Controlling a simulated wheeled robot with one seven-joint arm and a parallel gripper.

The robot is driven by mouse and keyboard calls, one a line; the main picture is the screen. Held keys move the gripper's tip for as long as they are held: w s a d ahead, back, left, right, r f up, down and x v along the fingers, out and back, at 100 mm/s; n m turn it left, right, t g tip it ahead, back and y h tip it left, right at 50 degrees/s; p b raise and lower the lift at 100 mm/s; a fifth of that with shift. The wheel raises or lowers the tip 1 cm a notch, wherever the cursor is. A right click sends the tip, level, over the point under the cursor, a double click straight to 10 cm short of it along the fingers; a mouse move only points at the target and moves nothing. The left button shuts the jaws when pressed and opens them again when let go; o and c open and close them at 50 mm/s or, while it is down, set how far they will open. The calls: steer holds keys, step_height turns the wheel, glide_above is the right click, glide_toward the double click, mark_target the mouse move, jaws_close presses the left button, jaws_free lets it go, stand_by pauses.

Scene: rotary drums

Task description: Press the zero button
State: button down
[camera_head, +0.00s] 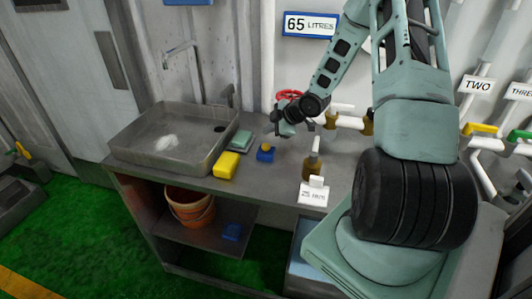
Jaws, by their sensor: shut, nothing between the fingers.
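No button marked zero can be read in this view. A small blue box with a round yellow-orange top (265,153) stands on the counter, right of the sink; whether it is the zero button I cannot tell. My gripper (278,119) is shut and empty. It is over the back of the counter, above and slightly right of the blue box in the picture, and looks apart from it. My arm comes down from the top right. The fingertips are small and dark here, and my wrist hides part of the wall behind them.
A grey sink (150,166) fills the counter's left side. A yellow sponge (226,165) lies beside it. A brass valve with a white handle (312,166) and a small white sign (314,192) stand right of the blue box. Pipes with valves run along the wall.

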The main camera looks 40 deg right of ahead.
mark_target(269, 146)
steer(key=shift+f+b, duration=0.9)
steer(key=shift+f, duration=0.8)
stand_by(0.6)
steer(key=shift+f+b, duration=0.3)
steer(key=shift+f, duration=0.1)
steer(key=shift+f+b, duration=0.45)
steer(key=shift+f, duration=0.1)
stand_by(0.7)
steer(key=shift+r+p, duration=0.95)
steer(key=shift+r, duration=0.05)
step_height(269, 146, up, 5)
steer(key=p, duration=0.4)
steer(key=shift+p, duration=0.3)
